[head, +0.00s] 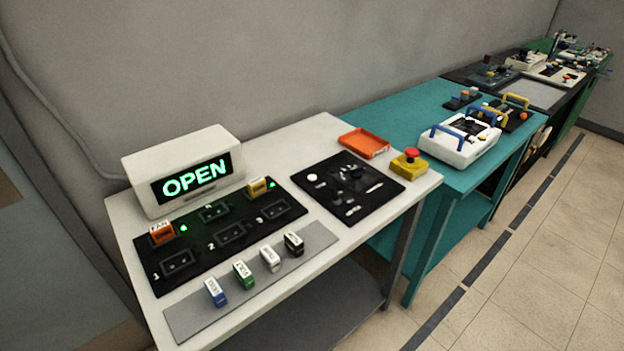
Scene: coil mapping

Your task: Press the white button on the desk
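A small round white button (312,177) sits near the left corner of a square black panel (345,207). The panel lies on the right part of a white desk (258,158). The panel also carries a dark knob or lever and a few small white marks or parts, too small to tell apart. Nothing covers the white button. Neither of my grippers shows in the head view.
A display reading OPEN (228,148) stands at the desk's back left, behind a black socket panel (205,262). Several labelled blocks stand on a grey strip (188,312). An orange tray (364,143) and a red button on a yellow box (409,166) lie right. Teal tables continue beyond.

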